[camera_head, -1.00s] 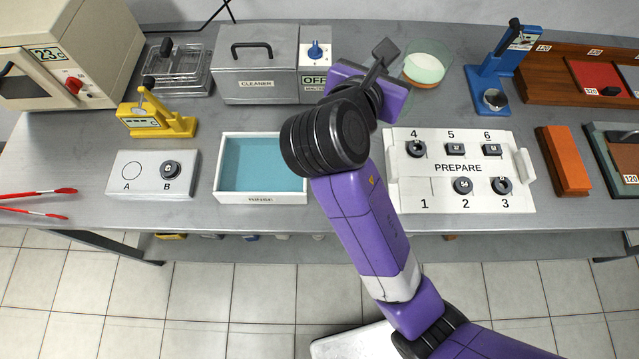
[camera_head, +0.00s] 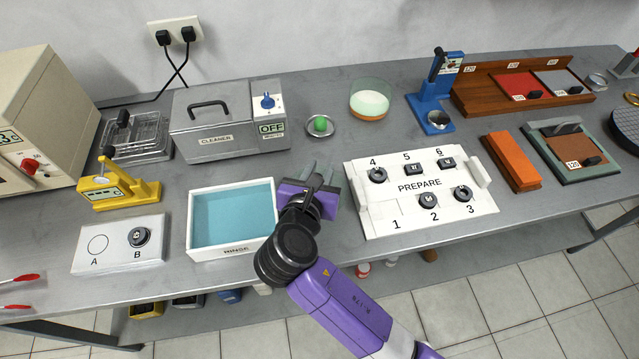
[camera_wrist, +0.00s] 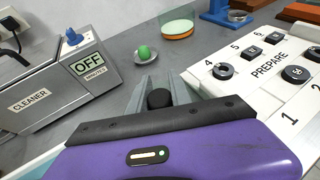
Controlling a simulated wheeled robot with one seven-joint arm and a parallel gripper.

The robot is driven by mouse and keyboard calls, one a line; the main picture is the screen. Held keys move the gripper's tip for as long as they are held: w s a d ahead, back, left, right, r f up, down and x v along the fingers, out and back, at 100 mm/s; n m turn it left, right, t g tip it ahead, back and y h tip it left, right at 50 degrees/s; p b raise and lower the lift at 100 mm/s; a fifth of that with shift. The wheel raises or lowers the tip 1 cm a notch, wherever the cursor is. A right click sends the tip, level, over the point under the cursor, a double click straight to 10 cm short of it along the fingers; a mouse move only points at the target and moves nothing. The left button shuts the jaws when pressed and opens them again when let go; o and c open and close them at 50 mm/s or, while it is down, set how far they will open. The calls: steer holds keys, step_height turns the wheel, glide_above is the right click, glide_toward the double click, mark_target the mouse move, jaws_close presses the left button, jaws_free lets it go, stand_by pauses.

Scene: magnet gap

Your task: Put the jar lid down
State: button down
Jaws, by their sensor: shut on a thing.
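A small round metal disc with a green knob (camera_head: 320,125), which looks like the jar lid, lies on the grey bench between the cleaner and the glass jar. It also shows beyond my fingertips in the wrist view (camera_wrist: 145,54). The jar (camera_head: 369,102) stands uncovered to its right, with pale contents and an orange bottom. My gripper (camera_head: 321,172) is in front of the disc and apart from it, between the rinse tray and the PREPARE board. In the wrist view a small black round thing (camera_wrist: 158,98) sits between my fingers; its underside is hidden.
The rinse tray (camera_head: 192,222) is left of my gripper and the white PREPARE board (camera_head: 385,222) is right of it. The cleaner (camera_head: 218,143) stands behind left, and a blue press (camera_head: 428,100) behind right. Bare bench surrounds the disc.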

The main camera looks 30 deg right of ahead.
steer(key=shift+f, duration=2.5)
steer(key=c, duration=1.2)
jaws_free()
steer(key=shift+f, duration=0.1)
steer(key=shift+s+a+r, duration=0.1)
steer(key=shift+a+r, duration=0.05)
steer(key=shift+r, duration=0.05)
steer(key=v, duration=1.1)
steer(key=shift+s+a+r, duration=0.15)
steer(key=shift+s, duration=0.05)
